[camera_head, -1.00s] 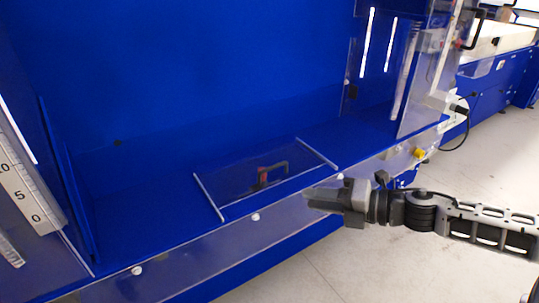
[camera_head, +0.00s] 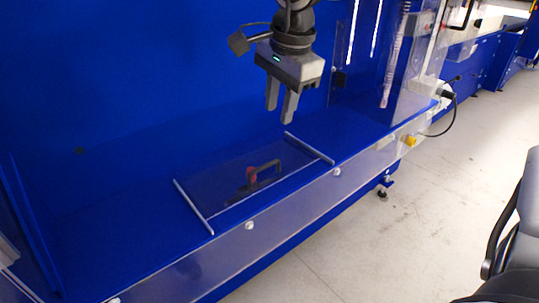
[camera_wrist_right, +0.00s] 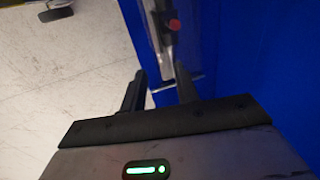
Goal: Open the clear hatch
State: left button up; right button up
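The clear hatch (camera_head: 225,192) lies flat in the blue deck between two pale side rails and looks closed. Its black handle (camera_head: 265,172) has a red part at its left end. The handle also shows near the top of the right wrist view (camera_wrist_right: 168,40). My right gripper (camera_head: 279,118) hangs above the back of the hatch, fingers pointing down. Its two fingers are apart with nothing between them, and the handle appears beyond the fingertips in the right wrist view (camera_wrist_right: 160,75). My left gripper is not in view.
A clear front panel (camera_head: 215,262) with white round fasteners runs along the deck's front edge. An upright clear panel (camera_head: 412,75) stands at the right end. The blue back wall (camera_head: 120,70) rises behind. Open floor (camera_head: 420,200) lies in front.

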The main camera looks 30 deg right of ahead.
send_over(271, 178)
notch_tip(271, 178, down, 13)
jog(key=shift+f+b, duration=0.1)
jog(key=shift+b, duration=0.2)
grip_shut()
